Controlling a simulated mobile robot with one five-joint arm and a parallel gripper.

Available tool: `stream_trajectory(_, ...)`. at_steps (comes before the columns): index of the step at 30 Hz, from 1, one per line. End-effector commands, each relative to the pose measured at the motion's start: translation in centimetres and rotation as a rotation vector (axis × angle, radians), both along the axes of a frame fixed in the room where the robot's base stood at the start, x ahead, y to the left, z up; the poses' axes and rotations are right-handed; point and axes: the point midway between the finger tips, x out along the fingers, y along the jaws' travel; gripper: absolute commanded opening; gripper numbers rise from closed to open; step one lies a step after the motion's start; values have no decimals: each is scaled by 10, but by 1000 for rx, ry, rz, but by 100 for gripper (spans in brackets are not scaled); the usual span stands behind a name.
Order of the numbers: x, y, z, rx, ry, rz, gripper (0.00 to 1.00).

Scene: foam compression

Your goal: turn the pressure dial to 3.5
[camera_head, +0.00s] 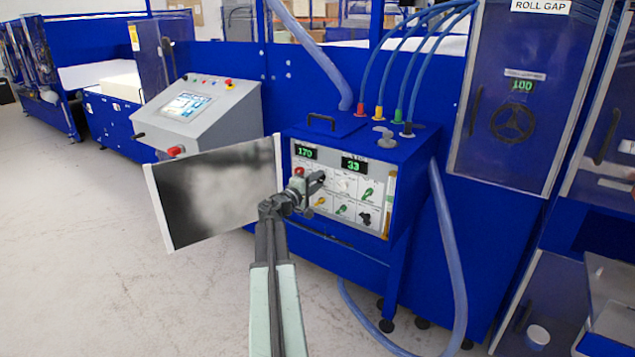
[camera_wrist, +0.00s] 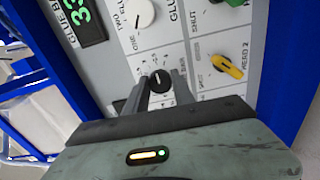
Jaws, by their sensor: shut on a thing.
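The small black dial (camera_wrist: 160,81) with a white pointer mark sits on the grey control panel. In the wrist view, the fingers of my gripper (camera_wrist: 159,87) stand on either side of it and are shut on it. In the head view, my gripper (camera_head: 318,182) is at the left-middle of the panel (camera_head: 347,188) and hides the dial. A green readout labelled "GLUE BA…" (camera_wrist: 86,17) seems to show 3.3. It also shows in the head view as the right-hand readout (camera_head: 354,164).
Close to the dial are a white knob (camera_wrist: 140,12) and a yellow lever (camera_wrist: 228,66). A green lever (camera_wrist: 235,2) is above. A grey-white plate (camera_head: 215,195) stands left of the panel. Blue hoses (camera_head: 450,250) hang to the right of the blue cabinet.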

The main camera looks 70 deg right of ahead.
Motion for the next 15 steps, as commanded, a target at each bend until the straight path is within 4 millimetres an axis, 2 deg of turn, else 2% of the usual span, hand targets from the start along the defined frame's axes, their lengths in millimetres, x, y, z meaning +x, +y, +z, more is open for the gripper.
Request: stream_trajectory(15, 0, 1, -2, -10, -49, -1, 0)
